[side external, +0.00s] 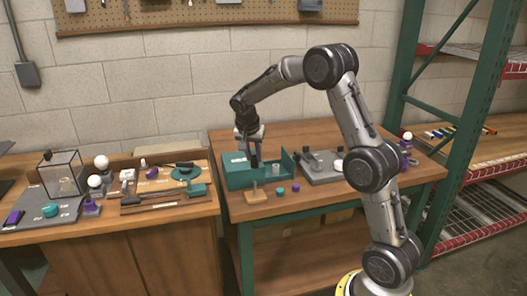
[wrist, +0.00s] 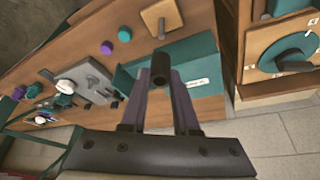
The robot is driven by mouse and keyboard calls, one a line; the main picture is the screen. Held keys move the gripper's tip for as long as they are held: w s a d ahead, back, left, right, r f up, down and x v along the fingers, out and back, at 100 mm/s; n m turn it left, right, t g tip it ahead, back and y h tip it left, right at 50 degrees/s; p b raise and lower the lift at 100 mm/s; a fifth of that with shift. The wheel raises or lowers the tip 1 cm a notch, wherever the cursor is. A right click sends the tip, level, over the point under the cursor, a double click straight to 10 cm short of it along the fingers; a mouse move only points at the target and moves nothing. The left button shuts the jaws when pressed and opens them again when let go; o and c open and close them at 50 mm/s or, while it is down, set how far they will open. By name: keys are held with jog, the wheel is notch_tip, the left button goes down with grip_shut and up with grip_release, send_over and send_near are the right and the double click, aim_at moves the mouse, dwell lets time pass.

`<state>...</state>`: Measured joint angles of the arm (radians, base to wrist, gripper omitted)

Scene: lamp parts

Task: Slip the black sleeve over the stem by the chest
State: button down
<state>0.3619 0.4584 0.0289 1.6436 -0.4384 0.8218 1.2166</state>
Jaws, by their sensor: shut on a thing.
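My gripper (wrist: 160,82) is shut on the black sleeve (wrist: 159,66), which sticks out between the fingertips. In the side view the sleeve (side external: 254,163) hangs roughly upright, a little above the stem (side external: 254,186) and apart from it. The stem stands on a small square wooden base (side external: 257,198), just in front of the teal chest (side external: 236,181). In the wrist view the wooden base (wrist: 158,12) shows beyond the sleeve. I cannot tell how exactly the sleeve lines up with the stem.
A teal cap (side external: 280,191) and a purple cap (side external: 295,187) lie right of the base. A grey fixture (side external: 322,172) stands right of the chest. The left bench holds a glass box (side external: 63,174) and lamp parts. The table front (side external: 330,195) is clear.

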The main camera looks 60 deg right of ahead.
send_over(255, 185)
jog(key=shift+a+f, duration=0.15)
jog(key=shift+f, duration=2.2)
jog(key=shift+f, duration=2)
jog(key=shift+f, duration=1.45)
dwell(0.6)
jog(key=c, duration=0.6)
grip_release()
